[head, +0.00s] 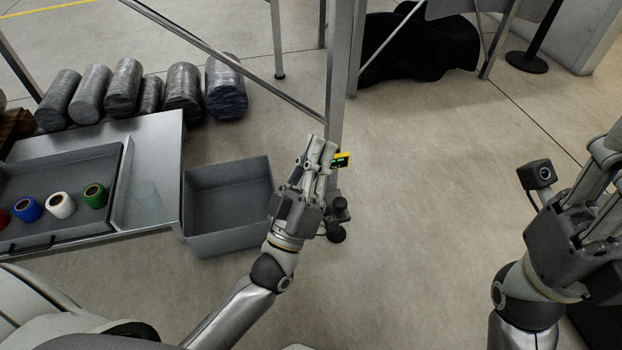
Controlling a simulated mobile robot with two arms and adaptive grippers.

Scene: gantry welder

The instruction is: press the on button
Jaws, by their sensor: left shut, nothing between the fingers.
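A small yellow-edged box (345,155) with a green face is mounted on the grey metal post, in the middle of the head view. It looks like the button box, but it is partly hidden behind my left gripper and I cannot make out a separate on button. My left gripper (321,147) is shut and empty, its fingertips just left of the box in the picture. I cannot tell whether they touch it. My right gripper (608,160) is at the right edge, far from the box, its fingers partly cut off by the frame.
A grey open bin (228,240) stands left of my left gripper. Left of it, a metal table (155,150) holds a tray (110,165) with several coloured tape rolls. Wrapped cylinders (125,90) lie behind. Slanted frame bars cross the back. The floor at centre right is clear.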

